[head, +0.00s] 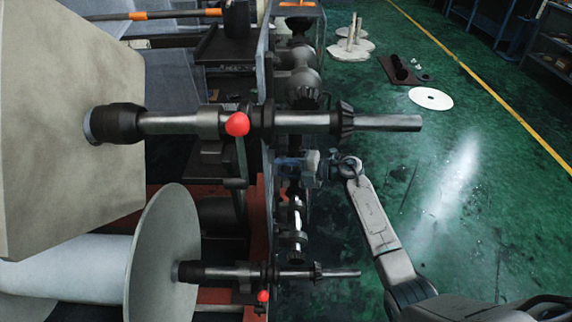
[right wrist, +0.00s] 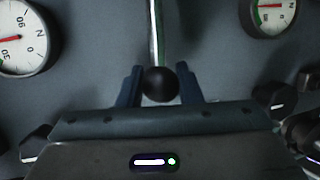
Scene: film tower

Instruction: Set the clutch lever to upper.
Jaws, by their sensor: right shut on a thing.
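In the right wrist view a lever with a round black knob (right wrist: 159,84) and a thin metal rod (right wrist: 157,35) stands in front of a grey panel. The rod runs up from the knob to the top of the picture. My right gripper (right wrist: 158,88) has its two blue fingers on either side of the knob, shut on it. In the head view my right gripper (head: 293,166) is at the machine's side, beneath the upper shaft, and the black knob cannot be made out there. My left gripper is not in view.
Gauges (right wrist: 22,38) and (right wrist: 268,14) and a small dark knob (right wrist: 276,95) are on the panel. The upper shaft (head: 385,122) and lower shaft (head: 335,273) stick out near my arm. Red-knobbed levers (head: 237,124) sit left. Green floor (head: 450,200) is open at right.

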